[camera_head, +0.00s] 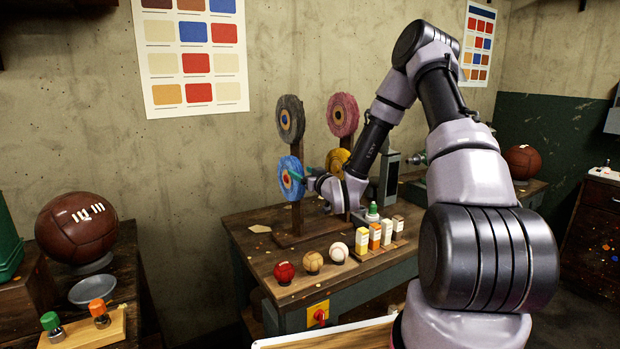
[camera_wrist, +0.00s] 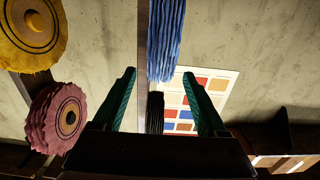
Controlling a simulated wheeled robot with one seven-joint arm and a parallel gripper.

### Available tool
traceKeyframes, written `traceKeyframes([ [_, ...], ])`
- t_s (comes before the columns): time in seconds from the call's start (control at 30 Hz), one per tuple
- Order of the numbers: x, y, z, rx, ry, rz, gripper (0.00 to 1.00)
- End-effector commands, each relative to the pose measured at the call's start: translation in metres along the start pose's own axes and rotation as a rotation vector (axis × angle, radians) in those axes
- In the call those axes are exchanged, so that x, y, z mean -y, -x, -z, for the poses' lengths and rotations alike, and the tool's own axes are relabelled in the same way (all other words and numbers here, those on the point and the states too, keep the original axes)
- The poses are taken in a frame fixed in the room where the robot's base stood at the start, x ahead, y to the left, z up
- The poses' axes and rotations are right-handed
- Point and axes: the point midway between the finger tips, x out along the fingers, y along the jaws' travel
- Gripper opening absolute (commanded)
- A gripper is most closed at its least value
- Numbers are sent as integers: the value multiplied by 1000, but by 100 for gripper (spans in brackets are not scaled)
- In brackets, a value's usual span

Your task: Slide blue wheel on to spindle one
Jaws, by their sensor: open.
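The blue wheel (camera_head: 289,184) is at the lower part of the left wooden post in the head view, facing outward, with an orange-brown centre. In the wrist view the blue wheel (camera_wrist: 166,38) shows edge-on, beside the post. My gripper (camera_head: 301,175) is at the wheel's right side; its green fingers are open. In the wrist view my gripper (camera_wrist: 165,72) has its fingers spread to either side of the wheel's near edge, with a gap on each side. No label shows which spindle is spindle one, and the spindle behind the blue wheel is hidden.
A grey wheel (camera_head: 290,112) is above the blue one. A pink wheel (camera_head: 343,108) and a partly hidden yellow wheel (camera_head: 336,158) are on the other post. Balls, including a red ball (camera_head: 284,272), and small boxes stand along the bench (camera_head: 262,254) front.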

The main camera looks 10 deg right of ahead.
Motion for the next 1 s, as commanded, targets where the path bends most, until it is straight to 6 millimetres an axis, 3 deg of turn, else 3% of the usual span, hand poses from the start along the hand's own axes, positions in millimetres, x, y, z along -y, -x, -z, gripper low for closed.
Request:
traceKeyframes([
  [0.13,1,-12,0,0,1,1,75],
  [0.47,0,-14,0,1,1,0,75],
  [0.6,0,-14,0,1,0,0,21],
  [0.67,0,-14,0,1,0,0,0],
  [1.0,5,-14,0,0,0,1,0],
])
